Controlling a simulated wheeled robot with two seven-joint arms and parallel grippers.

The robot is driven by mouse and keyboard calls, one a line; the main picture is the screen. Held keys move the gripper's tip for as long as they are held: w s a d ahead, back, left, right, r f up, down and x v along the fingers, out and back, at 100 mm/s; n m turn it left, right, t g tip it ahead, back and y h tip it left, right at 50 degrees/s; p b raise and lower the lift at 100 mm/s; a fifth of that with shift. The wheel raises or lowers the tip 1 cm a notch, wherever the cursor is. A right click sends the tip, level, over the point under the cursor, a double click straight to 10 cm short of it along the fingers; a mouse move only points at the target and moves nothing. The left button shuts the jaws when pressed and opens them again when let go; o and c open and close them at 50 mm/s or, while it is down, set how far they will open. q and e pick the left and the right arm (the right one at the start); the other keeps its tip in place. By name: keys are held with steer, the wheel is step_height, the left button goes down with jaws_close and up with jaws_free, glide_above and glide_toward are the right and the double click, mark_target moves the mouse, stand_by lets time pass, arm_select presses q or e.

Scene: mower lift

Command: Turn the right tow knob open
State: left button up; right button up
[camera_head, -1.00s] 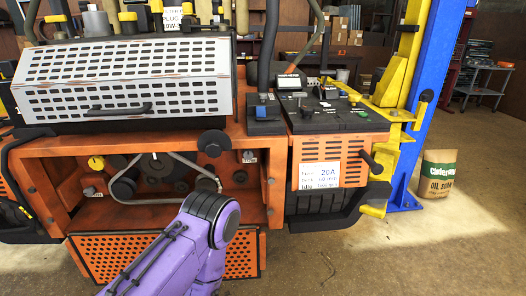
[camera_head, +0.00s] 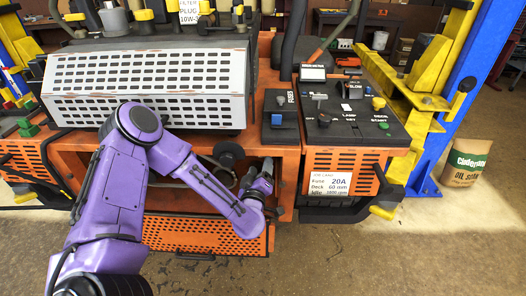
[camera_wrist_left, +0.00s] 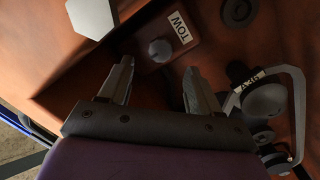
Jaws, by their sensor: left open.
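The right tow knob (camera_wrist_left: 159,50) is a small grey round knob on an orange-brown plate beside a white TOW label (camera_wrist_left: 180,27), in the left wrist view. My left gripper (camera_wrist_left: 157,78) is open, with one finger on each side of the picture and the knob beyond and between the fingertips. No contact with the knob shows. In the head view my left gripper (camera_head: 266,172) reaches into the right end of the orange mower's (camera_head: 290,165) front bay, and the arm hides the knob there. My right gripper is not in view.
A perforated grey guard (camera_head: 150,90) and a dark round knob (camera_head: 228,153) lie above the arm. A control panel (camera_head: 345,115) is to the right. A belt and pulleys (camera_wrist_left: 265,100) sit right of my fingers. A blue lift post (camera_head: 455,100) stands further right.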

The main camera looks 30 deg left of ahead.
arm_select(q)
steer(key=p+x, duration=0.1)
steer(key=x, duration=0.5)
steer(key=shift+a, duration=0.1)
steer(key=c, duration=1)
steer(key=shift+c, duration=0.2)
steer(key=shift+f, duration=0.1)
steer(key=n+y+b, duration=0.1)
steer(key=n+b, duration=0.8)
steer(key=n+y+b, duration=0.1)
steer(key=n+b, duration=0.9)
steer(key=shift+f, duration=0.1)
steer(key=shift+y, duration=0.3)
